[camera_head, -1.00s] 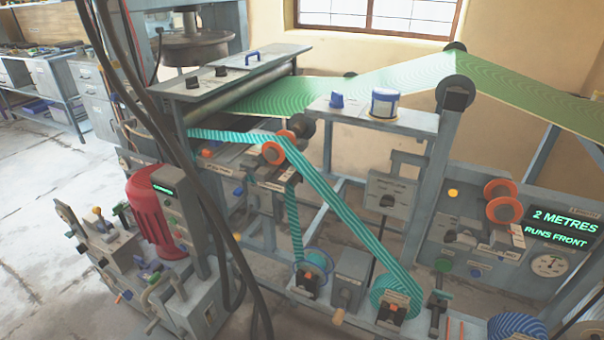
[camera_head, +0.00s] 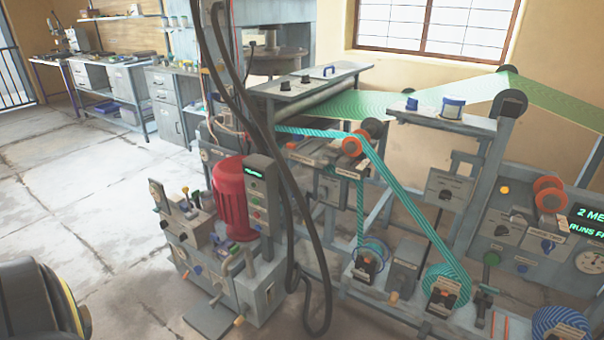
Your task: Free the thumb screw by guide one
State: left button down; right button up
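The plate press with its striped teal strip (camera_head: 405,200) stands in the middle and right of the head view. The strip passes over orange-rimmed rollers (camera_head: 353,146) beside small grey blocks (camera_head: 313,152) with labels too small to read. A small orange knob (camera_head: 291,146) sits at the left end of these blocks. I cannot tell which part is guide one or its thumb screw. Neither of my grippers is in view. A dark rounded part with a yellow ring at the lower left edge appears to be mine.
A red motor (camera_head: 231,197) on a grey unit with levers stands at the front. Thick black cables (camera_head: 297,215) hang before the press. Lower reels (camera_head: 446,287) sit at the right. Floor (camera_head: 100,190) is clear at left, before a workbench (camera_head: 112,90).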

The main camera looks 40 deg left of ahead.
aim_at(325, 161)
jog(key=u, duration=1.5)
